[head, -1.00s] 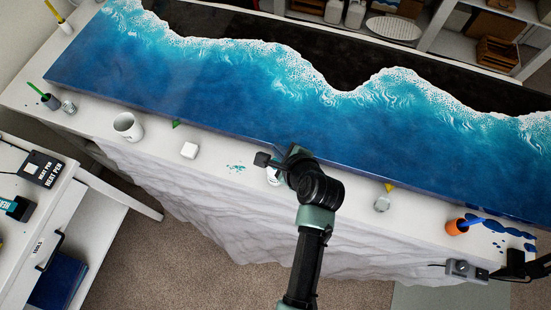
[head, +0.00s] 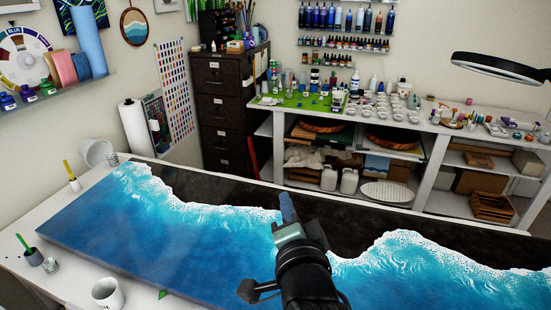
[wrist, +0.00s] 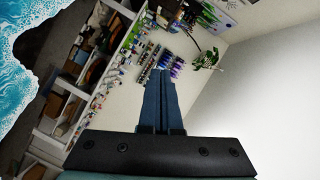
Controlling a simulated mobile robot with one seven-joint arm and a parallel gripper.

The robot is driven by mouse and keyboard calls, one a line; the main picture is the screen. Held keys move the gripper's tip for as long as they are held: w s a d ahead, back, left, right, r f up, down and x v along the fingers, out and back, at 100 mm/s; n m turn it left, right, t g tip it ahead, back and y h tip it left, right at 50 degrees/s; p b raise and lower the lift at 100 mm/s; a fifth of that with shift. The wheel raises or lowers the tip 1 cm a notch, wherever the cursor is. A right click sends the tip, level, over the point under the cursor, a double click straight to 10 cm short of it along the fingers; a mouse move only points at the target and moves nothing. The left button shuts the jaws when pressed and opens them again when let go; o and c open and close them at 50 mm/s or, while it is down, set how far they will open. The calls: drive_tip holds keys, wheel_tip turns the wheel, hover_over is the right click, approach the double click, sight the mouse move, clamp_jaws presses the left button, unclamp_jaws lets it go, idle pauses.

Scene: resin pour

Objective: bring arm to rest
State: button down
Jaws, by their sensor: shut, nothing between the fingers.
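My gripper (head: 287,208) rises from the bottom centre of the head view, in front of the blue and black resin table (head: 180,240). Its dark blue fingers point up and away, and appear above the table surface. In the wrist view my gripper (wrist: 158,75) shows both fingers side by side, closed together with nothing held. The resin table's white-foam edge also shows at the upper left of the wrist view (wrist: 25,85), so the gripper is tilted away from the tabletop. Part of the table is hidden behind my arm.
A white mug (head: 107,293), a grey cup with a green stick (head: 33,257) and a tub with a yellow stick (head: 74,184) stand along the table's left side. A white workbench (head: 400,120) holds bottles and cups behind. A ring lamp (head: 500,66) hangs at upper right.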

drive_tip(key=s+a+r+n+t+b, duration=0.1)
drive_tip(key=s+r+n+t+b, duration=0.15)
drive_tip(key=r, duration=0.45)
drive_tip(key=s+r+n+t+b, duration=0.1)
drive_tip(key=r+n+t, duration=0.15)
drive_tip(key=r, duration=0.35)
drive_tip(key=s+a+r+n+t+h+b, duration=0.1)
drive_tip(key=s+r+n+t+b, duration=0.2)
drive_tip(key=s+r, duration=1)
wheel_tip(320, 180, up, 2)
drive_tip(key=n+t, duration=0.3)
drive_tip(key=shift+s+n+h, duration=0.15)
drive_tip(key=shift+n+h, duration=0.25)
